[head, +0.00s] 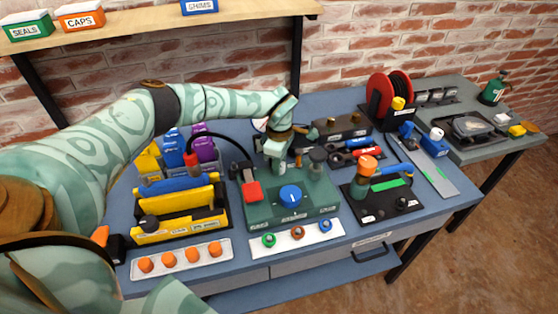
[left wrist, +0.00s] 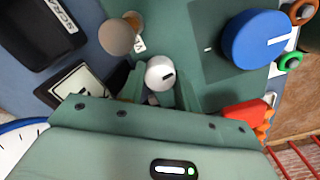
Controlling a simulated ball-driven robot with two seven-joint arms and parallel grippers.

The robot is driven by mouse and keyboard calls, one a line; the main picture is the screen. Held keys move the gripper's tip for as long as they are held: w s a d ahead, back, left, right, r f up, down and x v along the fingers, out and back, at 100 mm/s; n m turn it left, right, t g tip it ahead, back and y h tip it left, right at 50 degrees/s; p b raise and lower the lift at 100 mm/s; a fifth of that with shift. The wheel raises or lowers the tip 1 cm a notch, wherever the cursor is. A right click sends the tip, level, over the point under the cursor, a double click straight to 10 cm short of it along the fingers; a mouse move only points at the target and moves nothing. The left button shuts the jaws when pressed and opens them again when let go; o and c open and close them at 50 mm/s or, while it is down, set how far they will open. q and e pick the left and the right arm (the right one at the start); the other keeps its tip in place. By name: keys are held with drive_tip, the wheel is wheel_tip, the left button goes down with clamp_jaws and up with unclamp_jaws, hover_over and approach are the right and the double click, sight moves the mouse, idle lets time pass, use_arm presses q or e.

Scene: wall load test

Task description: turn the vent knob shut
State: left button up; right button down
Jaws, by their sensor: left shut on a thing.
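A small pale round knob (left wrist: 162,73) with a black mark, apparently the vent knob, sits between the fingers of my left gripper (head: 277,172) in the left wrist view. My left gripper is shut on it, above the back left of a green block (head: 320,201). In the head view the gripper hides this knob. A larger blue knob (head: 291,196) with a white mark stands on the front of the block and also shows in the left wrist view (left wrist: 252,41). My right gripper is not in view.
A red part (head: 252,191) is left of the blue knob, and a dark grey knob (head: 318,155) is behind it. A yellow holder (head: 178,224) stands left. A black plate (head: 375,213) with an orange-topped valve stands right. A white strip (head: 297,237) with rings lies in front.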

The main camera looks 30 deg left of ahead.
use_arm(q)
drive_tip(key=shift+w+m, duration=0.1)
drive_tip(key=shift+m, duration=0.7)
drive_tip(key=o, duration=1)
wheel_tip(320, 180, up, 16)
drive_tip(key=p, duration=0.3)
drive_tip(key=shift+r+p, duration=0.15)
drive_tip(key=shift+p, duration=0.25)
